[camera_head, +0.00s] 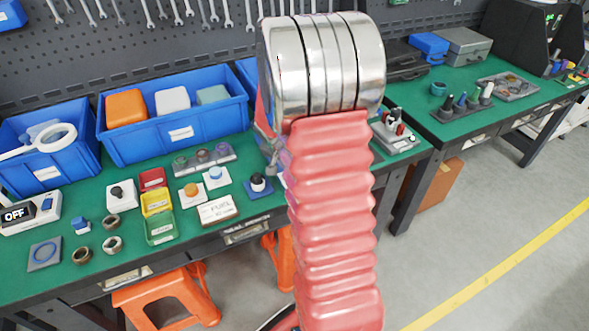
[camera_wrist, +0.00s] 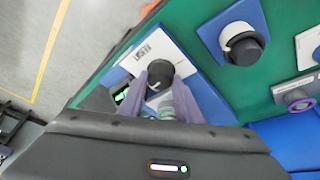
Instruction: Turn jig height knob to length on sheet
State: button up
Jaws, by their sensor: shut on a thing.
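In the wrist view a black knob (camera_wrist: 160,73) stands on a blue unit (camera_wrist: 203,97) with a white lettered plate (camera_wrist: 146,50), partly readable as "UST". My gripper (camera_wrist: 160,80) has its two purple-grey fingers on either side of this knob, shut on it. A small green-lit display (camera_wrist: 121,95) shows beside the left finger, mostly hidden. In the head view my red arm hides the gripper and this knob. A white card with green print (camera_head: 217,209) lies near the bench's front edge; its text is too small to read surely.
A second black knob with a white ring on a blue block (camera_head: 258,184) stands close by; it also shows in the wrist view (camera_wrist: 243,46). Blue bins (camera_head: 182,133) line the back of the green bench. Orange stools (camera_head: 170,300) stand below.

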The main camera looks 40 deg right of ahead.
jog(key=shift+m+g, duration=0.4)
jog(key=shift+m, duration=0.5)
jog(key=o, duration=1.1)
jog(key=shift+c, duration=0.2)
jog(key=shift+r, duration=0.1)
jog(key=v, duration=1.3)
jog(key=shift+a+r, duration=0.2)
jog(key=shift+w, duration=0.1)
jog(key=shift+c, duration=0.2)
